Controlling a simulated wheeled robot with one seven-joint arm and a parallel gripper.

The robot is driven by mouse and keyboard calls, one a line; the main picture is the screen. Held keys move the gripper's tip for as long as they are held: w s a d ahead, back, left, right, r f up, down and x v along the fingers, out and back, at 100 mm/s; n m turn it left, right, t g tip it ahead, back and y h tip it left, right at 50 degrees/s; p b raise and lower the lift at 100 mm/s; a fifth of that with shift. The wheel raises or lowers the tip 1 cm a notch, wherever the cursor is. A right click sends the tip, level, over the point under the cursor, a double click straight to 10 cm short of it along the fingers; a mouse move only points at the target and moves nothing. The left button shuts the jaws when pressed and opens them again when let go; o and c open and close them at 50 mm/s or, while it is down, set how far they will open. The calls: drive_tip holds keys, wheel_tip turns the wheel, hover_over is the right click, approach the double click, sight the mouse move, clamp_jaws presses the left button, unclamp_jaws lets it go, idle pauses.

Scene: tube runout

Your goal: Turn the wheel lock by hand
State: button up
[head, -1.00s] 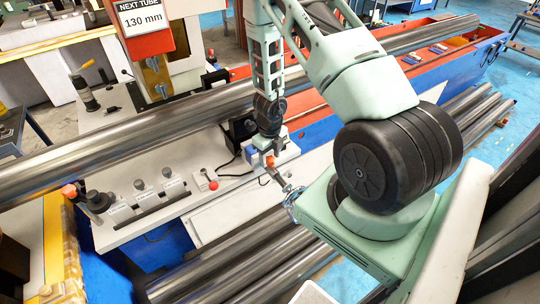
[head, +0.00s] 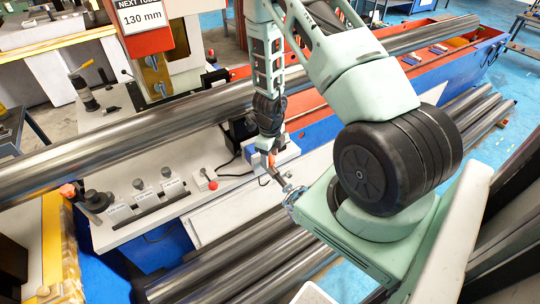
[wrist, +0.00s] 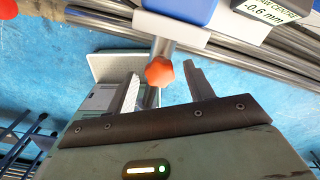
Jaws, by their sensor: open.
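An orange-red faceted knob on a metal shaft, apparently the wheel lock's handle, shows in the wrist view (wrist: 160,72). It also shows small in the head view (head: 271,160). The shaft comes from a blue and white block (wrist: 182,10), which in the head view (head: 287,152) sits at the right end of the white bench top. My gripper (wrist: 164,86) is open, with one finger on each side of the knob and visible gaps to both. No contact can be made out. In the head view my arm's end largely hides the fingers.
A long steel tube (head: 130,137) lies across the machine behind the block. More tubes (head: 255,262) lie in front, low down. A small box with a red button (head: 206,181) and several dark knobs (head: 139,184) stand on the bench.

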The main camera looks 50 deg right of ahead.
drive_tip(key=shift+r+p, duration=2.9)
drive_tip(key=shift+r, duration=0.2)
drive_tip(key=shift+f, duration=0.1)
wheel_tip(320, 180, up, 17)
drive_tip(key=p, duration=0.1)
drive_tip(key=shift+r, duration=0.2)
